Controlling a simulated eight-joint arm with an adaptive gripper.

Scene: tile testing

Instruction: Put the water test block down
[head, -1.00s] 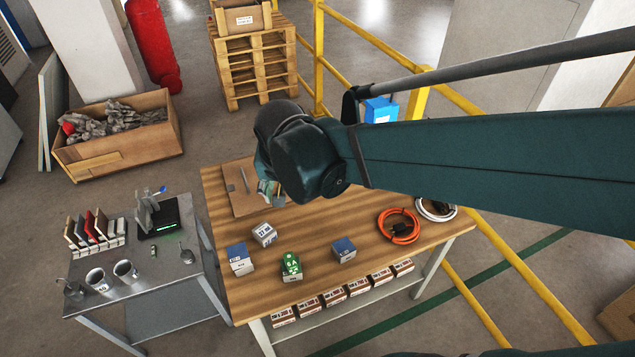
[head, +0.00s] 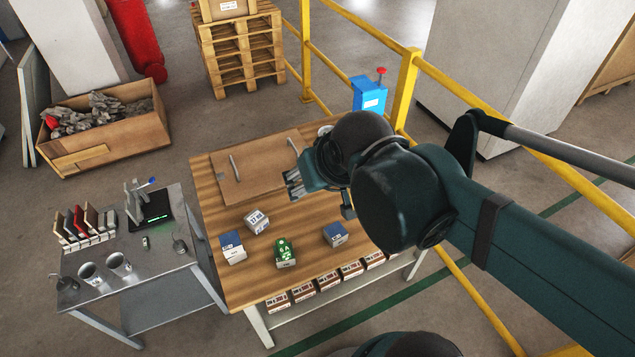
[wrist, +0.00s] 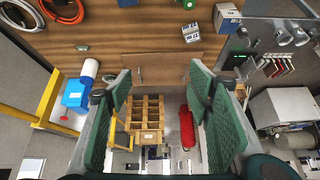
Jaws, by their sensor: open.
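My gripper (head: 295,185) is open and empty in the head view, above the back of the wooden table near the brown board. Its two green-padded fingers stand apart in the wrist view (wrist: 160,115), with only background between them. Small blocks stand on the table in front of it: a blue-and-white block (head: 232,247), a white block with dark print (head: 256,221), a green block (head: 285,253) and another blue block (head: 335,234). The white block (wrist: 191,32) also shows in the wrist view. I cannot read which one is the water block. None touches my gripper.
The brown board (head: 250,180) with handles lies on the wooden table (head: 245,290). A grey side table (head: 150,265) holds cups and a small device. Orange cable (wrist: 65,10) lies on the table. A yellow rail (head: 405,90) with a blue box (head: 369,95) stands behind.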

